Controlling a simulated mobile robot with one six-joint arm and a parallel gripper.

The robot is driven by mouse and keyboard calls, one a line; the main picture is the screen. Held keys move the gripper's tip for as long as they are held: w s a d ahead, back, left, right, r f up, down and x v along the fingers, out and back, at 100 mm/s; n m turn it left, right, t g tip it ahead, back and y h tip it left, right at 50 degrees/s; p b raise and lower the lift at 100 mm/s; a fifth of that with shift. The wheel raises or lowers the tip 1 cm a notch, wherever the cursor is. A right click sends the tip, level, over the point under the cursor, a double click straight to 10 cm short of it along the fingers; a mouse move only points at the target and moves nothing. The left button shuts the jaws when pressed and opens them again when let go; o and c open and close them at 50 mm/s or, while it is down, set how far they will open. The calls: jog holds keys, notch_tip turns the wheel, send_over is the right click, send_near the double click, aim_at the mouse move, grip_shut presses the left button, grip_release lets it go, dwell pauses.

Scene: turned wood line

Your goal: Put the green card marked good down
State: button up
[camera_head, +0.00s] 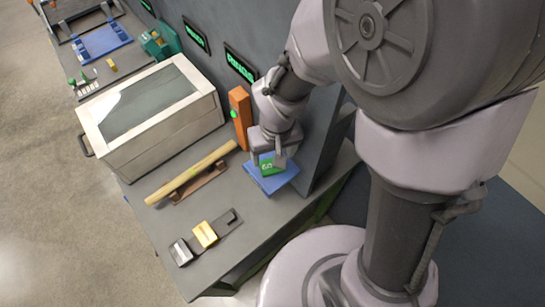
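The green card (267,165) with white lettering shows at the fingertips of my gripper (272,154). Only part of the lettering can be seen. My gripper points down and appears shut on the card, with one finger in front of its right side. Directly below is a blue tray or block (279,183) on the grey bench. The card's lower edge is at or just above the blue surface; I cannot tell whether they touch.
An orange post (240,108) with a green button stands just left of my gripper. A pale wooden bar (190,172) lies on a brown rest. A white box (150,129) with a glass top is behind it. A yellow block (205,234) sits near the front edge.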

aim_at(274, 170)
notch_tip(274, 170, up, 6)
jog(key=p, duration=0.1)
jog(key=shift+s, duration=0.35)
jog(key=shift+d, duration=0.1)
